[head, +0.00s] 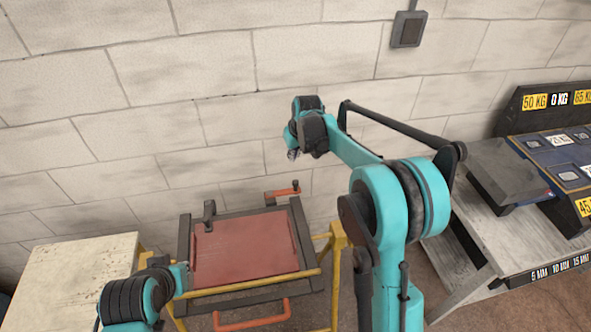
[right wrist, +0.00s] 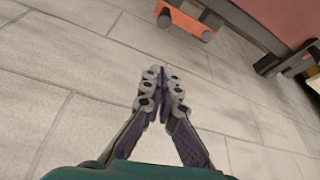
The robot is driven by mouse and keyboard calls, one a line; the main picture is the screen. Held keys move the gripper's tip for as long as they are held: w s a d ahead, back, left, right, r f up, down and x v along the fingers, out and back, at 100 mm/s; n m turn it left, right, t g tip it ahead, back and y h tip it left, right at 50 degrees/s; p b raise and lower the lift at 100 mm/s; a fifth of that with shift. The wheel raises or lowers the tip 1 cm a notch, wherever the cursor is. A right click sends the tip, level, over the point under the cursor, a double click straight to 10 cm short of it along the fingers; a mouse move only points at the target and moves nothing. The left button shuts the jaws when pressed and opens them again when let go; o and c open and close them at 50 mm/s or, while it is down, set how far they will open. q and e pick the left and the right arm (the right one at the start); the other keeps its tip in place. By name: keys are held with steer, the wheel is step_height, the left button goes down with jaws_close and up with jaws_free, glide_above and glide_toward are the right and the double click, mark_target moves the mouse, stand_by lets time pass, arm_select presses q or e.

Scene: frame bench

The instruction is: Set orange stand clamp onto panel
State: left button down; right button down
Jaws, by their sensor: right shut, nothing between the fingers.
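The reddish panel (head: 240,250) lies in a dark frame on a yellow stand. One orange clamp-like piece (head: 282,192) with dark ends sits at the frame's far right corner. Another orange piece (head: 252,316), U-shaped, is at the near edge. I cannot tell which is the stand clamp. My right gripper (head: 293,154) is raised near the wall, beyond and above the far orange piece. In the right wrist view it (right wrist: 160,88) is shut and empty, with an orange piece (right wrist: 186,20) beyond its tips. My left gripper (head: 182,273) is beside the frame's left side, its fingers unclear.
A dark upright clamp (head: 209,215) stands at the frame's far left corner. A pale table (head: 75,265) is at the left. A grey bench (head: 470,245) with labelled weight racks (head: 560,150) is at the right. A block wall (head: 150,80) closes the back.

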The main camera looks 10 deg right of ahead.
steer(key=shift+w+f, duration=0.7)
steer(key=shift+w, duration=0.2)
step_height(320, 180, down, 10)
steer(key=b, duration=0.2)
steer(key=shift+s+r+b, duration=0.25)
steer(key=shift+s+b, duration=0.1)
steer(key=shift+s, duration=0.1)
